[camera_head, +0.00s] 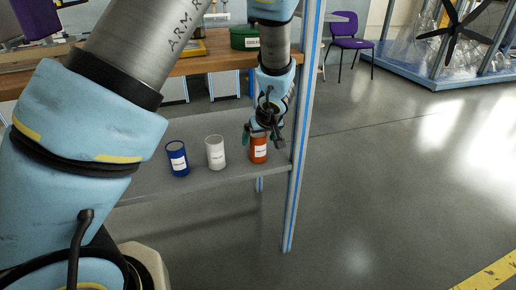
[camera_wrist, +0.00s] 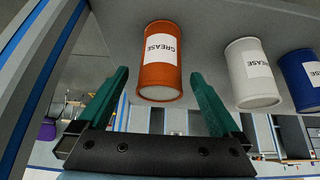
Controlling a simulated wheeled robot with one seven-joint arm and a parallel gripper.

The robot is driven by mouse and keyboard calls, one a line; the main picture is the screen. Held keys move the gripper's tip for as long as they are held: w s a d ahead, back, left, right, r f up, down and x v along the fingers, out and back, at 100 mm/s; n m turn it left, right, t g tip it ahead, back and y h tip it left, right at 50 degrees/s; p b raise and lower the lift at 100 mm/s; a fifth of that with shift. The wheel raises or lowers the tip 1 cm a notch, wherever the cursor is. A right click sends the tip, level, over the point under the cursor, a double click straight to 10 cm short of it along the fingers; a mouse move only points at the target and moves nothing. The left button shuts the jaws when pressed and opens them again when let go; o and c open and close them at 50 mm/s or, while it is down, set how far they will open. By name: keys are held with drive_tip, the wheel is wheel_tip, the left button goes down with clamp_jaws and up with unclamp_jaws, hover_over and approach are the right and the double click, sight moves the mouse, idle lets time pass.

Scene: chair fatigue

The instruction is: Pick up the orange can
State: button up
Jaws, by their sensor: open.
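The orange can (camera_head: 258,152) stands upright on a grey shelf (camera_head: 226,178), at the right end of a row of cans. It has a white label, which reads GREASE in the wrist view (camera_wrist: 161,62). My gripper (camera_head: 264,138) is above and in front of the can in the head view and partly hides its top. In the wrist view my gripper's two green fingers (camera_wrist: 158,77) are spread apart, with the orange can between and beyond their tips. A gap shows on each side, and I see no contact.
A white can (camera_head: 215,152) stands just left of the orange can, and a blue can (camera_head: 177,158) stands further left. A blue-edged shelf post (camera_head: 298,150) rises close to the right. The front strip of the shelf is clear.

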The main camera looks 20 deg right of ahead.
drive_tip(key=shift+x, duration=2.7)
drive_tip(key=shift+c, duration=0.4)
drive_tip(key=shift+r, duration=0.1)
clamp_jaws()
